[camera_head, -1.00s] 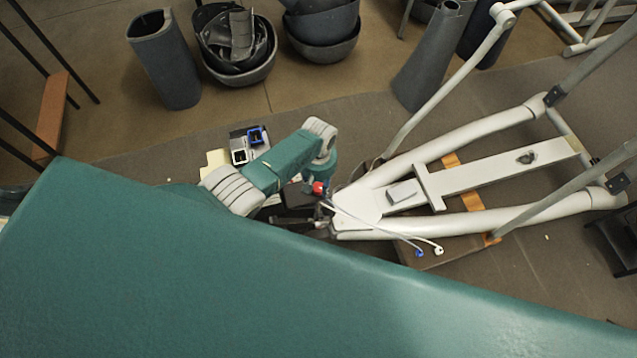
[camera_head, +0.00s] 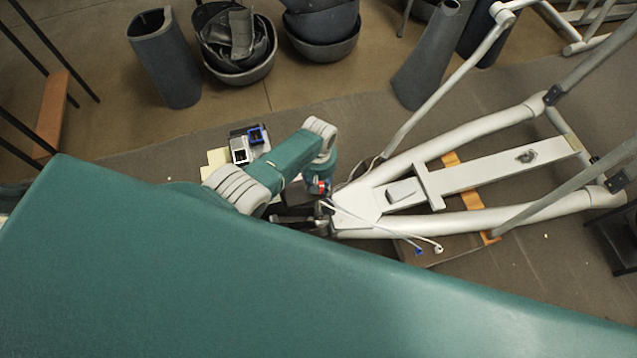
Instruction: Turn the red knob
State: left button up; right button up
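A small red part (camera_head: 322,187), which looks like the red knob, shows at the narrow end of the white machine frame (camera_head: 362,204). Less of it shows now, and its exact shape is too small to make out. My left arm comes in from the left with teal and grey links and bends down at this spot. My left gripper (camera_head: 318,213) is dark, beside and just below the red part, close to the white frame. Its fingers are small and partly hidden, so I cannot tell contact or opening. My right gripper is not in view.
White and blue-tipped cables (camera_head: 385,228) run over the frame. Small devices (camera_head: 246,146) lie behind my arm. Dark bins (camera_head: 235,45) and a grey tube (camera_head: 166,60) stand at the back. My large teal body part hides the foreground. Floor is open behind the arm.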

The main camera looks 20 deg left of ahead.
pick_arm(q)
jog(key=o, duration=1.1)
jog(key=shift+o, duration=0.2)
notch_tip(320, 180, up, 12)
